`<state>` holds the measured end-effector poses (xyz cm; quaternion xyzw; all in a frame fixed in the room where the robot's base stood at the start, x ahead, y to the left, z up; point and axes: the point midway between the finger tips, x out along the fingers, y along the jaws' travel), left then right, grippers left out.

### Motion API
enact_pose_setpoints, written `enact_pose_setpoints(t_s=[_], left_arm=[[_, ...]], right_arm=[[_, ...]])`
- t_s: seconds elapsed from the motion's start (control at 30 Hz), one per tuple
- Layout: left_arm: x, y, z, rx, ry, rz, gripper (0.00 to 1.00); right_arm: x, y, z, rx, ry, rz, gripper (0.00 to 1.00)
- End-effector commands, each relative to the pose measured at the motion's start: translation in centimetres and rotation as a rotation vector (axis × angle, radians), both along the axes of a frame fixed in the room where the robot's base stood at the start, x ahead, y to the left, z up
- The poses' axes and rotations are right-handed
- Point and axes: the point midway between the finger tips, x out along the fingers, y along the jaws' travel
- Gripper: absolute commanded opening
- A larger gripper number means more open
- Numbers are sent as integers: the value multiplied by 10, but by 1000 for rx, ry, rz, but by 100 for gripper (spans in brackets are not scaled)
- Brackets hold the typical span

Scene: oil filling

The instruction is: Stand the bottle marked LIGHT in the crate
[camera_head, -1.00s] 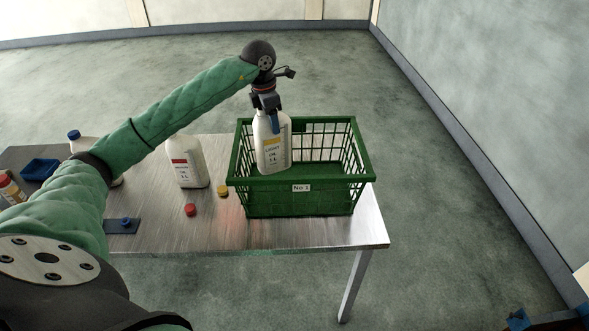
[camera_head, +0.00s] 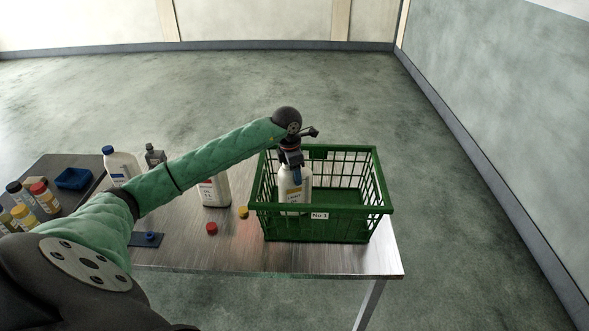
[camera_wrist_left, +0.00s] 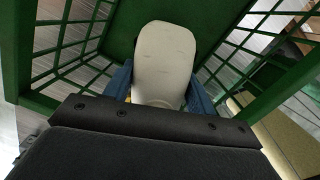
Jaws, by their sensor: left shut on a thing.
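The bottle marked LIGHT (camera_head: 292,194) is white with a yellow-banded label, too small to read clearly now. It stands upright inside the left part of the green crate (camera_head: 330,231), which bears a "No 1" tag. My left gripper (camera_head: 295,170) is above the bottle and shut on its upper part. In the left wrist view the pale bottle (camera_wrist_left: 164,62) is between the blue fingers (camera_wrist_left: 160,88), with the crate's green walls (camera_wrist_left: 62,42) around it. Whether the bottle's base touches the crate floor is hidden. My right gripper is out of view.
A white bottle with a red label (camera_head: 222,190) stands left of the crate. A red cap (camera_head: 211,228) and a yellow cap (camera_head: 243,212) lie near it. A blue-capped bottle (camera_head: 120,165), a grey bottle (camera_head: 155,156) and a blue tray (camera_head: 73,179) are further left. The crate's right half is empty.

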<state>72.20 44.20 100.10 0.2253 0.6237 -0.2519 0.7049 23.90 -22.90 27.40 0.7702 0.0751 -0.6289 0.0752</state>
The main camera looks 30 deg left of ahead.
Motion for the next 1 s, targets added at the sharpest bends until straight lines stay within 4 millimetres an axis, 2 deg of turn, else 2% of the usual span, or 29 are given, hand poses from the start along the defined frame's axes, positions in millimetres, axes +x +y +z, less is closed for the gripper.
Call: enact_pose_setpoints(t_s=[0.4,0.43,0.53,1.0], left_arm=[[0,0,-3,0,0,0,21],[0,0,-3,0,0,0,58],[0,0,-2,0,0,0,77],[0,0,1,0,0,0,78]], right_arm=[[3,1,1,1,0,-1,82],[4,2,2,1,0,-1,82],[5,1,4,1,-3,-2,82],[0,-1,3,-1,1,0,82]])
